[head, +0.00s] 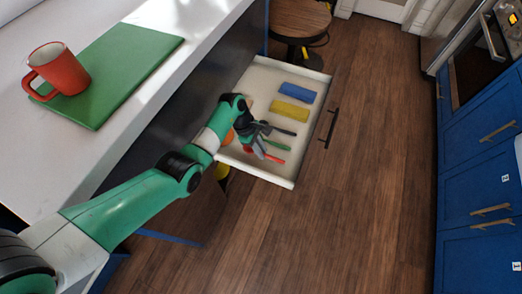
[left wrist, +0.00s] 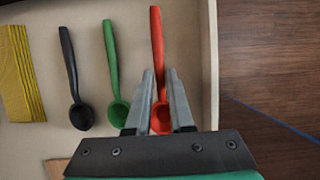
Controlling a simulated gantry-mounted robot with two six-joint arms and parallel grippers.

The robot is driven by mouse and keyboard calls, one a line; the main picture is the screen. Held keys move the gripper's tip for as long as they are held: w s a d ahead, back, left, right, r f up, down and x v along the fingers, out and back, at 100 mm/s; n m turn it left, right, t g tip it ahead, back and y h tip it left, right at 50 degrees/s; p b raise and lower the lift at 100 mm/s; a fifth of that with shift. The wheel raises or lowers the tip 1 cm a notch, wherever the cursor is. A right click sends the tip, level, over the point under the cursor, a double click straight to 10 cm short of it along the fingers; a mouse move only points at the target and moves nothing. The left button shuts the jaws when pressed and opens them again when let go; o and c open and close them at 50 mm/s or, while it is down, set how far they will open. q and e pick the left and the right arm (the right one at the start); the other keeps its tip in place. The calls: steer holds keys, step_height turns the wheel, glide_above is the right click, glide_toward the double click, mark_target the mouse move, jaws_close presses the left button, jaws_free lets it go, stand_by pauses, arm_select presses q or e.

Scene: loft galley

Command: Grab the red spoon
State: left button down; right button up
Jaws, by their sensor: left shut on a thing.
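The red spoon (left wrist: 157,45) lies in the open drawer (head: 278,181), nearest the drawer's right wall in the left wrist view. Its handle tip (head: 275,160) also shows in the head view. My left gripper (head: 260,147) reaches down into the drawer. In the left wrist view my left gripper (left wrist: 160,85) has its fingers on either side of the red spoon, shut on it near the bowl. The bowl is partly hidden by the fingers. A green spoon (left wrist: 112,60) and a black spoon (left wrist: 70,65) lie beside it, apart from the fingers. My right gripper is not in view.
A yellow block-like item (head: 290,110) and a blue one (head: 298,92) lie in the drawer's far part. A red mug (head: 62,72) stands on a green board (head: 120,65) on the counter. A round stool (head: 300,18) stands behind the drawer. The floor to the right is clear.

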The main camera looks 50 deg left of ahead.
arm_select(q)
steer(key=s+d+r+p, duration=0.2)
steer(key=d+r+p, duration=0.3)
steer(key=d, duration=0.1)
steer(key=s+d+r+p, duration=0.2)
steer(key=d+r+p, duration=0.3)
steer(key=d, duration=0.2)
steer(key=shift+s+r+p, duration=0.3)
steer(key=shift+r+p, duration=0.05)
